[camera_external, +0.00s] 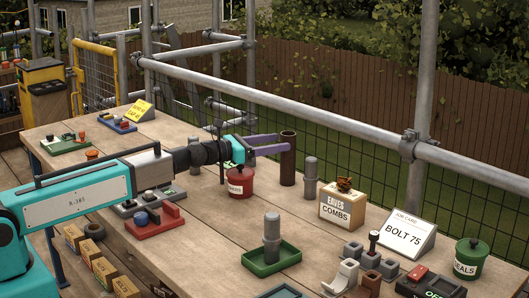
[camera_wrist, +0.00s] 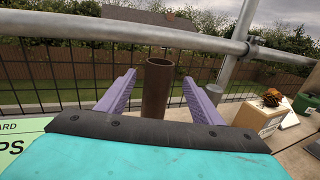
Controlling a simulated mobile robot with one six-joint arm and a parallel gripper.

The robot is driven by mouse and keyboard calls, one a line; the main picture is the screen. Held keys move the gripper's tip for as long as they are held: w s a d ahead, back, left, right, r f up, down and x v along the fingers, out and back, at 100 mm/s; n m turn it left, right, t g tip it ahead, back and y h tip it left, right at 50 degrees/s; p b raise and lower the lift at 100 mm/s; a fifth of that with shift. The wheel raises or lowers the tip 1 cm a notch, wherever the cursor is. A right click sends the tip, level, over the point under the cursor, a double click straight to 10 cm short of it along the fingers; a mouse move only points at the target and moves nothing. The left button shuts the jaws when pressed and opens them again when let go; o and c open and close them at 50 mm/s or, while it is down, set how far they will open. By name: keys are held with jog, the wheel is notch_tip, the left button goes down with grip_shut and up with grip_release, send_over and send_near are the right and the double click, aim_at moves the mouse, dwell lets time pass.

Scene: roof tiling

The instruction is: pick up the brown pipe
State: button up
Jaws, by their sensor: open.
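The brown pipe (camera_external: 287,160) is a dark, upright, hollow tube standing on the wooden table, near its back edge. In the wrist view the brown pipe (camera_wrist: 158,88) stands in the middle, with its open top showing. My gripper (camera_external: 284,143) has two purple fingers and is open. It reaches in level from the left at the pipe's upper part. In the wrist view my gripper (camera_wrist: 156,90) has one finger on each side of the pipe, with a gap showing on both sides. The pipe's lower end is hidden in the wrist view.
A red pot (camera_external: 240,184) stands just left of the pipe and a grey cylinder (camera_external: 310,178) just right. An eaves combs box (camera_external: 343,206) and a job card sign (camera_external: 407,234) are further right. A scaffold rail (camera_external: 330,118) runs behind the table.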

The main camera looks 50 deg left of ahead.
jog(key=shift+x, duration=2.55)
jog(key=shift+a+f, duration=0.1)
jog(key=shift+f, duration=0.05)
jog(key=c, duration=1.4)
jog(key=shift+c, duration=0.2)
jog(key=shift+p, duration=0.3)
notch_tip(320, 180, up, 10)
jog(key=p, duration=0.2)
jog(key=shift+p, duration=0.35)
